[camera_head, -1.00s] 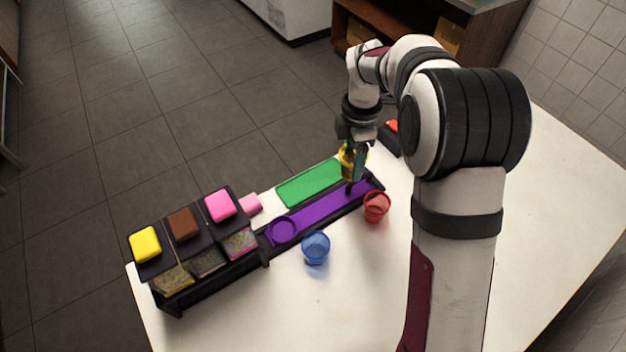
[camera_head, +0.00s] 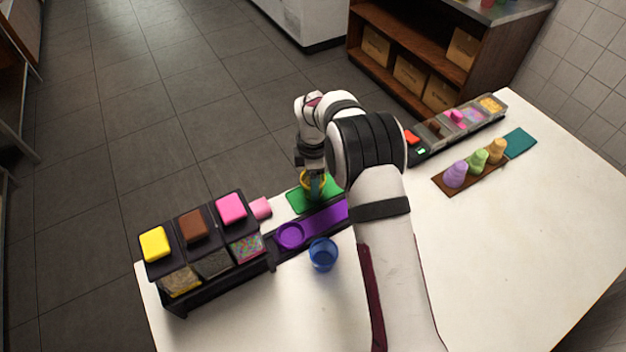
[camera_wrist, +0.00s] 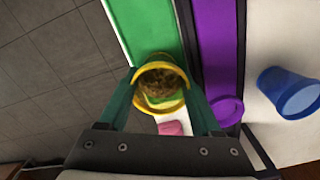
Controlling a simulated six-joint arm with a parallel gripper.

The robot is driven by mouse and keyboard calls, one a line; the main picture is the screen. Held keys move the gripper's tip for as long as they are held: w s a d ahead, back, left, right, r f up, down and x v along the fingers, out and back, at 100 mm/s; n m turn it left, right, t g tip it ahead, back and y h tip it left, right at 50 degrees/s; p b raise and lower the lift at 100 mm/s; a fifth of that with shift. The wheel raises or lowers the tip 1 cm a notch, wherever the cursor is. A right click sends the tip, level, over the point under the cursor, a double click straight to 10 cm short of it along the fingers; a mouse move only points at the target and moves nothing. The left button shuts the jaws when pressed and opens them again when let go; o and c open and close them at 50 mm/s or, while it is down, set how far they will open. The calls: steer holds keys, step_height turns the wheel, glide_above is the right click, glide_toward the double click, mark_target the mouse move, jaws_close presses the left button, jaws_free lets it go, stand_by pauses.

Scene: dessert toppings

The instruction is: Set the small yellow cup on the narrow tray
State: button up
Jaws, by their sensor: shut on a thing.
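The small yellow cup (camera_head: 307,180) is between the fingers of my gripper (camera_head: 314,186), over the green mat. In the wrist view the yellow cup (camera_wrist: 160,106) holds a brown crumbly filling, and my gripper's green fingers (camera_wrist: 163,88) are shut on its two sides. Whether the cup's base touches the mat cannot be told. A long narrow tray with a purple floor (camera_head: 322,220) lies just in front of the green mat; its right part is hidden behind my arm. It shows as a purple strip in the wrist view (camera_wrist: 217,45).
The green mat (camera_head: 298,204) borders the purple tray. A blue cup (camera_head: 322,254) stands in front. A topping rack (camera_head: 200,262) is left; a pink block (camera_head: 260,208) stands beside it. The table's right side has free room.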

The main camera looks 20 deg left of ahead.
steer(key=shift+f, duration=0.15)
steer(key=o, duration=1.5)
steer(key=shift+c, duration=0.2)
step_height(320, 180, up, 13)
steer(key=s+d+r+m, duration=0.8)
steer(key=s+d+m, duration=0.1)
steer(key=d+m, duration=0.15)
steer(key=s+d+m+y, duration=0.1)
steer(key=s+d+m, duration=0.3)
steer(key=s+m, duration=0.4)
steer(key=s+d+f+m, duration=0.1)
steer(key=s+d+m, duration=0.4)
steer(key=s+m, duration=0.4)
steer(key=s, duration=0.6)
steer(key=shift+f+y, duration=0.2)
steer(key=shift+y, duration=0.2)
steer(key=shift+m, duration=0.25)
